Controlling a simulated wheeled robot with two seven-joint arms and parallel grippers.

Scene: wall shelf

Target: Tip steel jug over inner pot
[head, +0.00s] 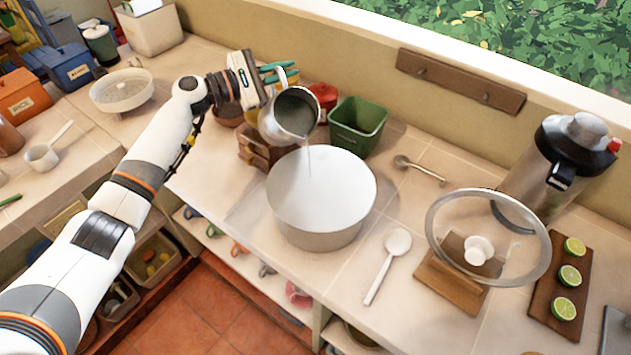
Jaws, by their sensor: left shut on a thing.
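The steel jug (293,113) is tilted above the far left rim of the big pale pot (320,196), its dark mouth facing the pot. A thin stream runs from its lip down into the pot. My left gripper (285,75), with green fingers, is shut on the jug's handle. The pot stands on the tiled counter, and its inside looks whitish; I cannot make out a separate inner pot. My right gripper is not in view.
A green bin (357,127) and a brown wooden crate (258,150) stand behind the pot. A white spoon (387,266), a propped glass lid (487,238), a lime board (545,302) and a tall steel dispenser (550,165) are to the right. A ladle (420,170) lies behind.

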